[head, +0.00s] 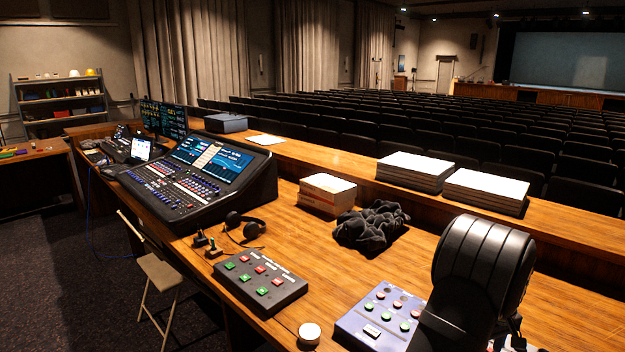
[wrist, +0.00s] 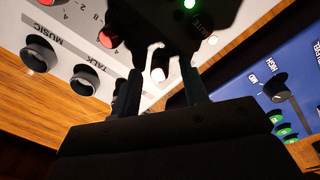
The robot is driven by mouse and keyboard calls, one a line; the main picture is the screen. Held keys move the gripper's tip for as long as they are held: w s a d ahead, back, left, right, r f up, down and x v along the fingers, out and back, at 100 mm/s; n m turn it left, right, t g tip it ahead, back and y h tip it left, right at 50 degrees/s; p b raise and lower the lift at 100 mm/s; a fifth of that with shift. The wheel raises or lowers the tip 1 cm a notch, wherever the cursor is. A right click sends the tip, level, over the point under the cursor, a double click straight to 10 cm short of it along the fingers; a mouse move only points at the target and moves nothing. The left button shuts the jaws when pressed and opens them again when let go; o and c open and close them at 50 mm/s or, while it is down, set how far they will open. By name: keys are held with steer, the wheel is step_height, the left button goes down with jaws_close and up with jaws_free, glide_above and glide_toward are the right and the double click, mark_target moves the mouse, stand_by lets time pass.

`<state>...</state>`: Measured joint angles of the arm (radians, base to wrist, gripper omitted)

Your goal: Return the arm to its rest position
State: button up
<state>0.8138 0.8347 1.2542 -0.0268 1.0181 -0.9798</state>
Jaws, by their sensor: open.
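My gripper (wrist: 163,70) shows in the wrist view as two dark fingers standing apart, with a gap between them. A small pale lever or knob (wrist: 159,72) on a white control panel (wrist: 22,18) shows in the gap; I cannot tell whether the fingers touch it. No held object shows. In the head view my black arm fills the lower right and hides my gripper and what lies behind it.
The white panel has black knobs marked MUSIC (wrist: 38,55) and TALK (wrist: 84,80). A blue panel (wrist: 305,75) lies to its right. On the desk are a blue-grey button box (head: 350,325), a dark button box (head: 285,296), a white round item (head: 309,333), black cloth (head: 370,226) and headphones (head: 245,222).

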steer(key=shift+n, duration=0.8)
steer(key=shift+r, duration=1.35)
steer(key=o, duration=1.3)
steer(key=s+a+r+n, duration=0.2)
steer(key=r+n, duration=0.1)
steer(key=r, duration=0.4)
steer(key=s+a+r+n, duration=0.2)
steer(key=r, duration=0.5)
step_height(320, 180, down, 9)
steer(key=shift+s, duration=0.2)
